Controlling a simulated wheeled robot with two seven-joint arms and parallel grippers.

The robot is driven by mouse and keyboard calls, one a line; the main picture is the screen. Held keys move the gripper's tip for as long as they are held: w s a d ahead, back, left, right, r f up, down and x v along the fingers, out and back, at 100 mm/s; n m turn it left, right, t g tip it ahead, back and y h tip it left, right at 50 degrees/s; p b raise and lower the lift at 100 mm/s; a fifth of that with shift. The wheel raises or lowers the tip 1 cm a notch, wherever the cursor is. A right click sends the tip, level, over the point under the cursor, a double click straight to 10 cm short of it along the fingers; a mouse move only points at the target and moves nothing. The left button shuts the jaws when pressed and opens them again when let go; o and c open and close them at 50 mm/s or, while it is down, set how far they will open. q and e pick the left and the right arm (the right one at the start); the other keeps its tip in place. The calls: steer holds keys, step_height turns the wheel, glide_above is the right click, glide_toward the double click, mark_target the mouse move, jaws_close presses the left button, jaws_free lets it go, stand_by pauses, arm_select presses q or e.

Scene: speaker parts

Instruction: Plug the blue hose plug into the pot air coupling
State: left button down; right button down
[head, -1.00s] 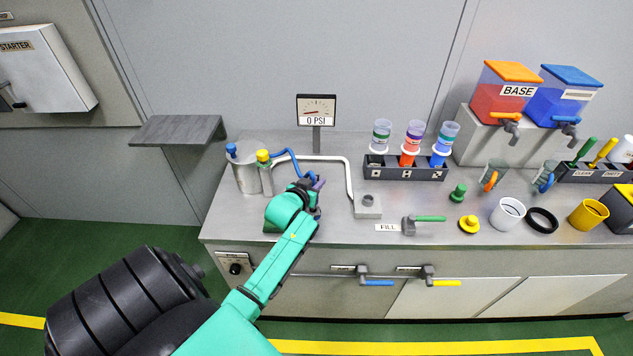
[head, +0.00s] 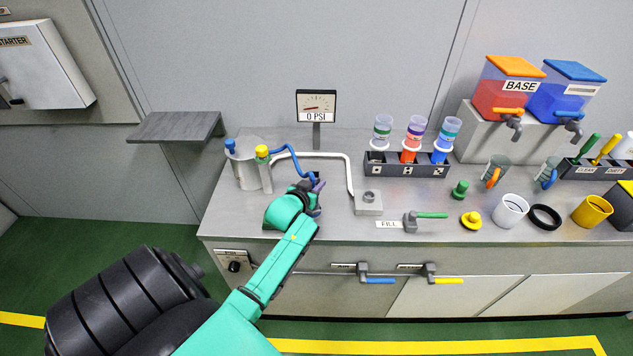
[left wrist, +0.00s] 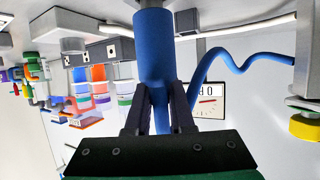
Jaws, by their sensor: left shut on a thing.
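My left gripper (head: 314,190) is at the bench top, right of the metal pot (head: 247,172). In the left wrist view the gripper (left wrist: 160,100) is shut on the blue hose plug (left wrist: 154,45), a thick blue cylinder. The plug's far end is at the top edge, against or close to a grey part (left wrist: 150,4); I cannot tell whether they are joined. The blue hose (head: 292,157) arches from near the yellow-capped post (head: 263,158) to the gripper. The hose also shows in the left wrist view (left wrist: 235,62). The pot air coupling is not clearly identifiable. My right gripper is not in view.
A white pipe (head: 330,156) runs behind the gripper to a grey block (head: 368,203). A gauge (head: 316,106) reading 0 PSI stands behind. A bottle rack (head: 405,170) and a green-handled valve (head: 425,216) are to the right. A grey shelf (head: 175,127) juts out at left.

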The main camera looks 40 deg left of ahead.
arm_select(q)
steer(key=shift+f+b, duration=0.3)
steer(key=shift+f, duration=0.15)
steer(key=c, duration=0.7)
jaws_free()
steer(key=shift+s, duration=0.1)
steer(key=v, duration=1.4)
steer(key=shift+r+b, duration=0.15)
steer(key=shift+b, duration=0.3)
steer(key=shift+s, duration=0.1)
